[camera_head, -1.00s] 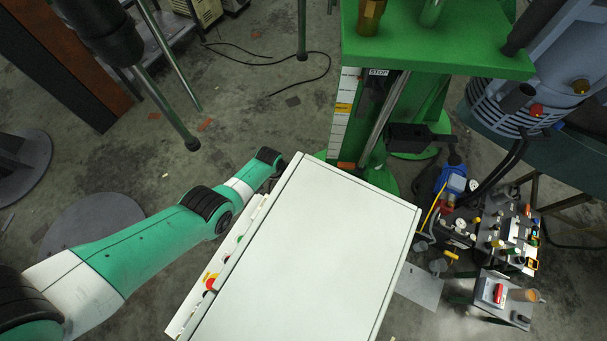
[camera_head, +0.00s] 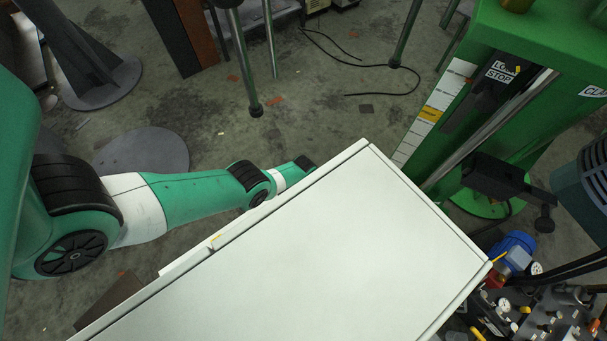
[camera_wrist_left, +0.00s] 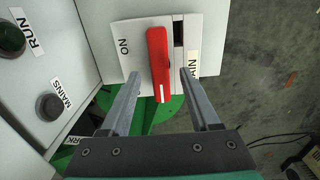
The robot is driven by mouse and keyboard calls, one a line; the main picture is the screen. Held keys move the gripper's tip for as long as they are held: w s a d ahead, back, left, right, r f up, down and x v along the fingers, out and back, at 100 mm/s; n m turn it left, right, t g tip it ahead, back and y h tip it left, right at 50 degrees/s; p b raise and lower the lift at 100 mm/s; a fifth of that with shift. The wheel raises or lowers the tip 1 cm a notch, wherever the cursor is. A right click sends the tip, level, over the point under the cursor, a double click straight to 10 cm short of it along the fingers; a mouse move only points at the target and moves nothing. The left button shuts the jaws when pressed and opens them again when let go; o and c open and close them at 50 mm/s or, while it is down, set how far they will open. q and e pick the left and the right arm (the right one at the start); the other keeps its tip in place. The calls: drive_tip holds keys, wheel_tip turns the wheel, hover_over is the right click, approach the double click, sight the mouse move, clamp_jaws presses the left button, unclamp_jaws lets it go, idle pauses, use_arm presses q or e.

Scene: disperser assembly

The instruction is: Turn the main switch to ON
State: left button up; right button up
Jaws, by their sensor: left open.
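The main switch's red handle (camera_wrist_left: 159,62) shows in the left wrist view on a white plate (camera_wrist_left: 133,61). The handle lies nearly along the picture's vertical, with a white mark at its lower end. The word ON stands to its left. My left gripper (camera_wrist_left: 160,74) is open and empty, with one finger on each side of the handle in the picture. I cannot tell whether either finger touches it. In the head view the left arm (camera_head: 194,199) reaches behind the white cabinet (camera_head: 300,255), which hides the gripper and switch. My right gripper is not in view.
In the wrist view a panel on the left carries a dark button (camera_wrist_left: 49,107) labelled MAINS and a green RUN button (camera_wrist_left: 11,38). In the head view a green machine stand (camera_head: 470,120) is at the right. Open floor (camera_head: 300,125) lies beyond the cabinet.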

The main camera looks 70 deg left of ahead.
use_arm(q)
wheel_tip(320, 180, down, 2)
drive_tip(key=shift+f+b, duration=0.25)
drive_tip(key=shift+b, duration=0.35)
drive_tip(key=shift+r, duration=0.1)
clamp_jaws()
